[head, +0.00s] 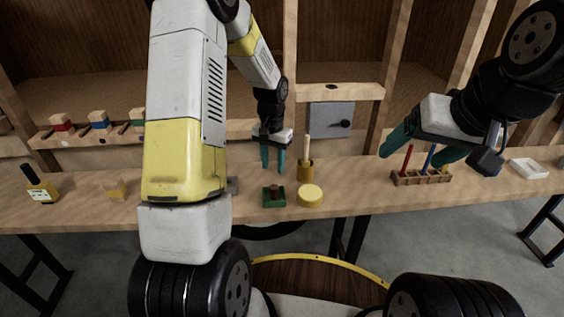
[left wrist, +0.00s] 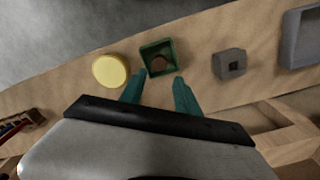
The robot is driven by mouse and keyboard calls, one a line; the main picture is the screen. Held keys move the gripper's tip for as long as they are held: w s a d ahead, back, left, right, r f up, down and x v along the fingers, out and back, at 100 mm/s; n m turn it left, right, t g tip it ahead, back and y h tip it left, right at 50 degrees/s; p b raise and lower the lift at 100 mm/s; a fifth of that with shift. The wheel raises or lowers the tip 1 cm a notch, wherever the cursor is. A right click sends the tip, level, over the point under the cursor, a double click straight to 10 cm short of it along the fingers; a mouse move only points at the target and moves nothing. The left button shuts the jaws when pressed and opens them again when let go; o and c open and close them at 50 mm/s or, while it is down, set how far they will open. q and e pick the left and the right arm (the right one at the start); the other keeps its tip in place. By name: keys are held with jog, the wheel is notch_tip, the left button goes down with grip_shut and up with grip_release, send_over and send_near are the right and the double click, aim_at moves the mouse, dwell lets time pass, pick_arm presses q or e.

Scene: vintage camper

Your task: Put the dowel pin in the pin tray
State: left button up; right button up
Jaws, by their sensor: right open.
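A small square green tray (head: 274,203) stands on the bench, with a short brown round-topped peg (head: 275,188) in it. The left wrist view shows the green tray (left wrist: 173,46) from above, with the brown peg (left wrist: 159,63) inside its walls. The peg looks like the dowel pin, but I cannot be sure. My left gripper (head: 273,165) is above and behind the tray, pointing down. Its teal fingers (left wrist: 158,93) are apart with nothing between them. My right gripper (head: 430,152) is open and empty, above the peg rack at the right.
A yellow round lid (head: 310,196) sits beside the green tray. A brass cup (head: 305,172) with an upright wooden stick stands behind it. A grey block with a square hole (left wrist: 229,64) is on the tray's other side. A wooden rack (head: 422,178) and white tray (head: 528,168) are at right.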

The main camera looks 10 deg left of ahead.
pick_arm(q)
jog(key=s+r+t, duration=0.2)
jog(key=s+r, duration=0.2)
jog(key=r, duration=0.7)
jog(key=s+d+r+n+t+h, duration=0.1)
jog(key=s+r+t, duration=0.1)
jog(key=s+r, duration=0.5)
jog(key=s+d+r+n+t+h, duration=0.1)
jog(key=s+r+t, duration=0.1)
jog(key=s+r, duration=0.5)
jog(key=s, duration=0.6)
jog(key=shift+s, duration=0.15)
